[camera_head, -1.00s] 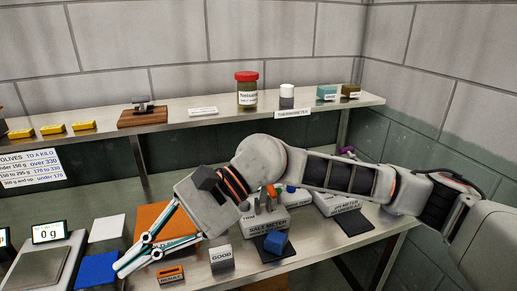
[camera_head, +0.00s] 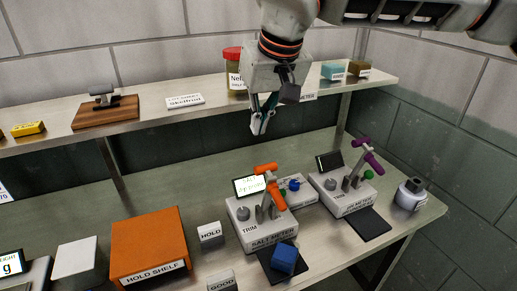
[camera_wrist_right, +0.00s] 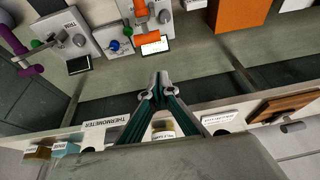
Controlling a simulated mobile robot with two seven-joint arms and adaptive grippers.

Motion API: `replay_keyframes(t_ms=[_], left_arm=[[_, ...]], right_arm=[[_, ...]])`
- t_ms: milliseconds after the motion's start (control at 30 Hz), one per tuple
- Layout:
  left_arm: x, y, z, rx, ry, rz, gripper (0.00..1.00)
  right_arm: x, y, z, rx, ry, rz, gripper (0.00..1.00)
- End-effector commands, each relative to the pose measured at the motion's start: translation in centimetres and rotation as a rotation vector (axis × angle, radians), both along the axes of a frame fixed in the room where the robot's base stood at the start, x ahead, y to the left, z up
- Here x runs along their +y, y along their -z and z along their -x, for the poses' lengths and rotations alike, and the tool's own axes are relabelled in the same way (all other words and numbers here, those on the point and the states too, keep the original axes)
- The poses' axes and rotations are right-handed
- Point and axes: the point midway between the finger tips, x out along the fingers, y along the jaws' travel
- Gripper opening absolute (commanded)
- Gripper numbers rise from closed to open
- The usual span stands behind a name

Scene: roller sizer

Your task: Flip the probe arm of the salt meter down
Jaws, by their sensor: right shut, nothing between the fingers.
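The salt meter (camera_head: 262,232) is a grey box with a TRIM knob and a lit display, on the bench in the head view. Its orange probe arm (camera_head: 276,197) stands raised on top, with an orange bar across its upper end. In front of it a blue cube (camera_head: 285,258) sits on a black pad. The salt meter's orange arm also shows at the top of the right wrist view (camera_wrist_right: 141,9). My right gripper (camera_head: 258,130) is shut and empty, pointing down in the air behind and above the salt meter, apart from it. My left gripper is not in view.
A pH meter (camera_head: 345,203) with a raised purple arm (camera_head: 371,160) stands to the right. A small device with a blue knob (camera_head: 294,185) sits between the meters. The orange hold shelf (camera_head: 150,240) is at left. The upper shelf (camera_head: 205,112) edge is close to my gripper.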

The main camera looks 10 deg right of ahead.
Motion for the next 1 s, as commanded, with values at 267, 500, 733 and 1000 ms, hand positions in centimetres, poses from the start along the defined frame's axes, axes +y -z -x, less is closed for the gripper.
replay_keyframes(t_ms=[267, 500, 733, 1000], left_arm=[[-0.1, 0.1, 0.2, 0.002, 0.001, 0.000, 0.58], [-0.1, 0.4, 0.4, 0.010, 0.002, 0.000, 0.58], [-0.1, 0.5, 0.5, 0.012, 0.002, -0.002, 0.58], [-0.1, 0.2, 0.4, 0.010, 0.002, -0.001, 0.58]], right_arm=[[-0.8, -0.6, -0.3, -0.019, 0.001, 0.025, 0.00], [-0.7, -0.3, -0.4, -0.017, 0.001, 0.023, 0.00], [-0.5, 2.4, -1.4, -0.014, 0.000, 0.024, 0.00], [-0.1, 7.2, -3.4, -0.014, 0.001, 0.023, 0.00]])
